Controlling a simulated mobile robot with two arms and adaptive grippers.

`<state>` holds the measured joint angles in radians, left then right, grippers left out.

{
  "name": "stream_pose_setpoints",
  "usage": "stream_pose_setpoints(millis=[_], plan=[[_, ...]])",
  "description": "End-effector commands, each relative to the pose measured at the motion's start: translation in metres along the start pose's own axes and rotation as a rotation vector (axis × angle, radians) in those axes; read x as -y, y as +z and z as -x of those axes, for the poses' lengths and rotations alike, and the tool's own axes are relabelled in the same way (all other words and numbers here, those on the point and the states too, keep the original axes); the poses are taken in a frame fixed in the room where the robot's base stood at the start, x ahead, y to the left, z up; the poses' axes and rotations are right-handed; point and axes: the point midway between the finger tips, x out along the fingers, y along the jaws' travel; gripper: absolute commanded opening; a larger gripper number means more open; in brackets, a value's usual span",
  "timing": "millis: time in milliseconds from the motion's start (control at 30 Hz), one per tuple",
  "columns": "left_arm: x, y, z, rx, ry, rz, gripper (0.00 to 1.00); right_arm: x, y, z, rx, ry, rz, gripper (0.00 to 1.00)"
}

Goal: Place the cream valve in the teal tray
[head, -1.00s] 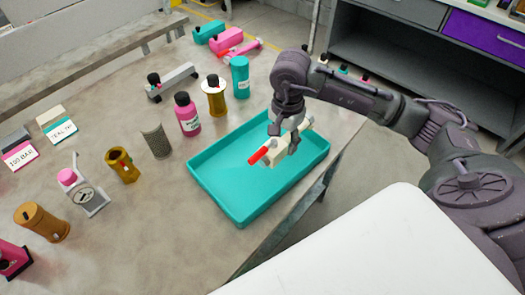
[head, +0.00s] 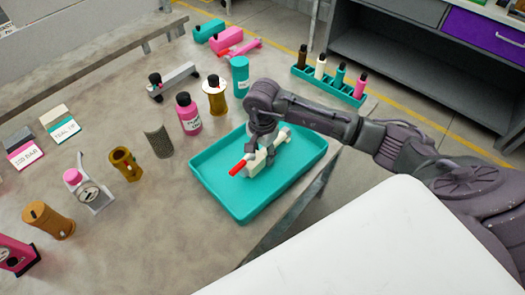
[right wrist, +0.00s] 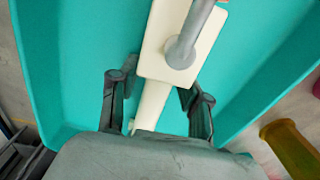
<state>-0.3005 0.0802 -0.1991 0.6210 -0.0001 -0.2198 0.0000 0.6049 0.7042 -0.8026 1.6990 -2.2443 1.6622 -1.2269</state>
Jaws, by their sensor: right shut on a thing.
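The cream valve (head: 257,161) has a cream body with a red handle end. My right gripper (head: 266,150) is shut on it, inside the outline of the teal tray (head: 227,205) in the head view. In the right wrist view the cream valve (right wrist: 170,45) runs between the two fingers of my right gripper (right wrist: 157,98), with a grey stem on its block. The teal tray (right wrist: 65,60) fills the background there. I cannot tell whether the valve touches the tray floor. My left gripper is not in view.
A perforated grey half-sleeve (head: 157,141) and a brass bushing (head: 125,164) stand to the left. A teal rack (head: 329,84) holds several small bottles at the table's far right.

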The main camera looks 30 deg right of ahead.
Motion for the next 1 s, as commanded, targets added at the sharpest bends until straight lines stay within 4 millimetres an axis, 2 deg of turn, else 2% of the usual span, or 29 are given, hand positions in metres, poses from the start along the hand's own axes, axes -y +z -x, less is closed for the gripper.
stream_pose_setpoints(millis=[100, 133, 267, 567, 667, 700, 867, 1000], plan=[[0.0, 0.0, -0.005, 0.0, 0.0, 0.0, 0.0, 0.001, 0.0, -0.003, -0.001, -0.002, 0.0, 0.0], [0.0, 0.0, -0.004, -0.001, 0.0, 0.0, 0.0, 0.0, 0.0, -0.003, -0.001, 0.0, 0.0, 0.51], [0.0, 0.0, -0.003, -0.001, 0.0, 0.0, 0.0, 0.0, 0.0, -0.002, 0.0, 0.001, 0.0, 0.72], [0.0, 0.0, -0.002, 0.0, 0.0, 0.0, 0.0, 0.0, 0.0, -0.002, 0.0, 0.001, 0.0, 0.72], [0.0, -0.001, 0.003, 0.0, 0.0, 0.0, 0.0, 0.0, 0.0, 0.004, 0.0, 0.0, 0.0, 0.72], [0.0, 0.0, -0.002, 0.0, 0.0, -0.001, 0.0, 0.001, -0.001, 0.006, -0.002, -0.002, 0.0, 0.72], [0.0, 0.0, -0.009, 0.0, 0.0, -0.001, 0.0, 0.002, -0.001, 0.035, -0.003, -0.006, 0.001, 0.72], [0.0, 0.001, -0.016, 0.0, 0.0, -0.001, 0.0, 0.001, -0.001, 0.066, -0.004, -0.006, 0.001, 0.72]])
